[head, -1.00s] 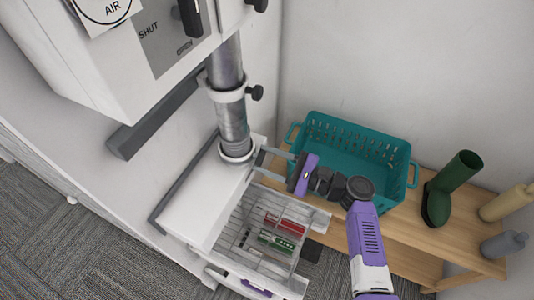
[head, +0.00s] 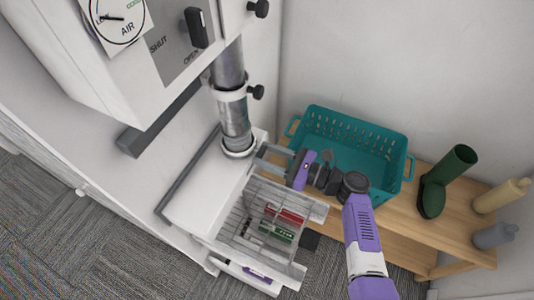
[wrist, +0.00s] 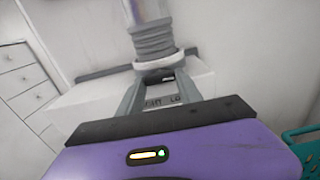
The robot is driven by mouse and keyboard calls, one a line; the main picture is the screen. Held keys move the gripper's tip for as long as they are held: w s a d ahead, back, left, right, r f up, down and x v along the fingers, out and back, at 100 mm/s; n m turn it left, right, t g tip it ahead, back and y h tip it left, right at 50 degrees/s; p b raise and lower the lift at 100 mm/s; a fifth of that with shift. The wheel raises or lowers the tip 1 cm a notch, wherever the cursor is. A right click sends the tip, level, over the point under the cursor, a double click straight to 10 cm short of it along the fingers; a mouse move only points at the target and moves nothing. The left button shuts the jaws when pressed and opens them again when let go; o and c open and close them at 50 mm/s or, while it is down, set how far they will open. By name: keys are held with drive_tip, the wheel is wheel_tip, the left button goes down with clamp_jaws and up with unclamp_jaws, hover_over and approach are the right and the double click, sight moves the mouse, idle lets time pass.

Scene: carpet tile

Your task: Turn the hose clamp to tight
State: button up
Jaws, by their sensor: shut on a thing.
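A grey ribbed hose (head: 235,118) runs down from the white cabinet to a white box. The hose clamp (head: 238,148) is the pale ring at its lower end, and it also shows in the wrist view (wrist: 160,64). My gripper (head: 256,153) reaches it from the right. In the wrist view my gripper (wrist: 159,84) has its two grey fingers on either side of the clamp's dark tab, shut on it. A label (wrist: 163,101) below the tab is partly readable, ending in "GHT LO". The fingers hide part of the tab.
A teal basket (head: 350,140) stands on a wooden bench behind my gripper, with a green boot (head: 445,180) and bottles to its right. A wire rack (head: 270,225) with red and green items sits below. A black knob (head: 257,92) is higher on the pipe.

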drive_tip(key=shift+f, duration=0.15)
drive_tip(key=o, duration=1.4)
drive_tip(key=shift+b+v, duration=0.7)
drive_tip(key=shift+v, duration=3.25)
